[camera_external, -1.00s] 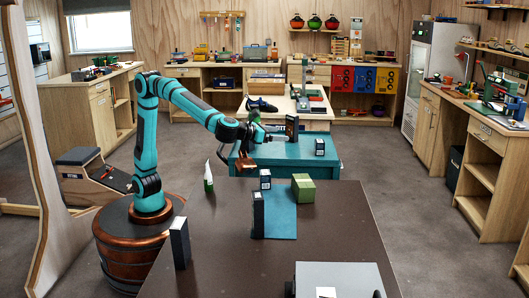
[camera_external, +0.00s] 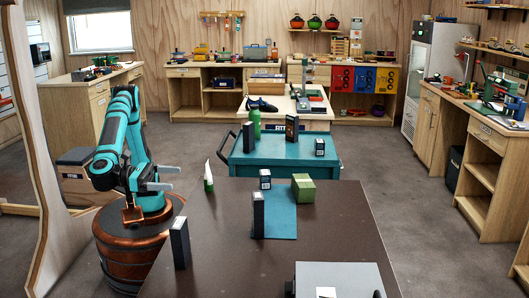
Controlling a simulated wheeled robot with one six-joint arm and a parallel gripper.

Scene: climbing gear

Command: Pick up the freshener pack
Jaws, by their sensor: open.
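I cannot tell for sure which pack is the freshener pack; several small boxes are in view. A tall dark box (camera_external: 180,243) stands at the left edge of the dark table. Another tall dark box (camera_external: 258,215) stands by a blue mat (camera_external: 284,222). A small dark box with a white label (camera_external: 265,180) and a green box (camera_external: 303,188) stand near the table's far edge. My gripper (camera_external: 176,178) is open and empty, left of the table and apart from all the boxes.
A white and green tube (camera_external: 208,177) stands at the table's far left corner. A grey case (camera_external: 338,281) sits at the front. Behind, a teal cart (camera_external: 290,165) carries a green bottle (camera_external: 254,122), a dark upright box (camera_external: 292,128) and a small labelled box (camera_external: 320,147). The table's right side is clear.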

